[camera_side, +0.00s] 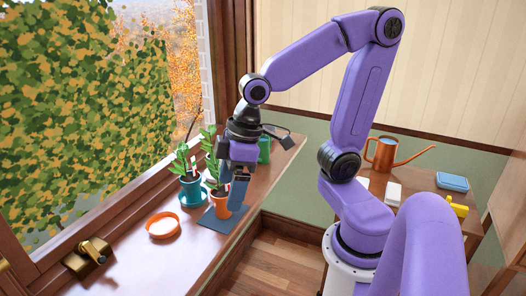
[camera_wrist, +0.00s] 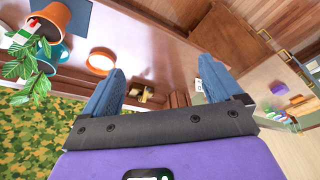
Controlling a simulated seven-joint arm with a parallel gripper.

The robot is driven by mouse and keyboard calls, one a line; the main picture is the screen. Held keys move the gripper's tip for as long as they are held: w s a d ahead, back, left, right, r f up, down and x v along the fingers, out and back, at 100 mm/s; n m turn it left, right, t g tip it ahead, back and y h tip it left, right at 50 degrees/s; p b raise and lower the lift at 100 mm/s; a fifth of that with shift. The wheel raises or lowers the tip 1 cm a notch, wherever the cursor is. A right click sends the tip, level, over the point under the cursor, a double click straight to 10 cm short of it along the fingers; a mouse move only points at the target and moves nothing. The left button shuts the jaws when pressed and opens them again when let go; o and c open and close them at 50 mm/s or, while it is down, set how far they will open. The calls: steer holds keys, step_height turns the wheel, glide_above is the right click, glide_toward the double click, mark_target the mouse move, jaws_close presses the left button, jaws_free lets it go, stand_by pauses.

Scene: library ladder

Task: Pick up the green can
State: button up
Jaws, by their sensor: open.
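The green can (camera_side: 264,150) stands on the windowsill in the side view, behind my gripper, which hides part of it. I cannot make it out in the wrist view. My gripper (camera_side: 234,187) points down over the sill, in front of the can and close to the terracotta pot. In the wrist view my gripper (camera_wrist: 160,68) has its two blue fingers wide apart with nothing between them.
A dark mat (camera_side: 224,222), an orange saucer (camera_side: 162,226) and a brass latch (camera_side: 87,257) are also there. An orange watering can (camera_side: 384,153) stands on a side table.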

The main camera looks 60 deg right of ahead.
steer(key=w+d+m+t, duration=0.2)
steer(key=w+d+m, duration=0.1)
steer(key=w, duration=0.4)
steer(key=w+d+m+t, duration=0.2)
steer(key=w+d, duration=0.2)
steer(key=w, duration=0.2)
steer(key=w+d+m+t+h, duration=0.3)
steer(key=w+d+m, duration=0.35)
steer(key=d, duration=0.75)
steer(key=r+m+h, duration=0.1)
steer(key=m+h, duration=0.6)
steer(key=h, duration=0.3)
glide_above(265, 142)
steer(key=s+a, duration=0.2)
steer(key=a, duration=0.2)
steer(key=shift+g, duration=0.4)
steer(key=f, duration=1.8)
steer(key=shift+s+d+f, duration=0.2)
steer(key=shift+s+d, duration=0.15)
steer(key=shift+w+f, duration=0.1)
steer(key=shift+f, duration=0.35)
steer(key=shift+x, duration=3.7)
steer(key=shift+r, duration=0.1)
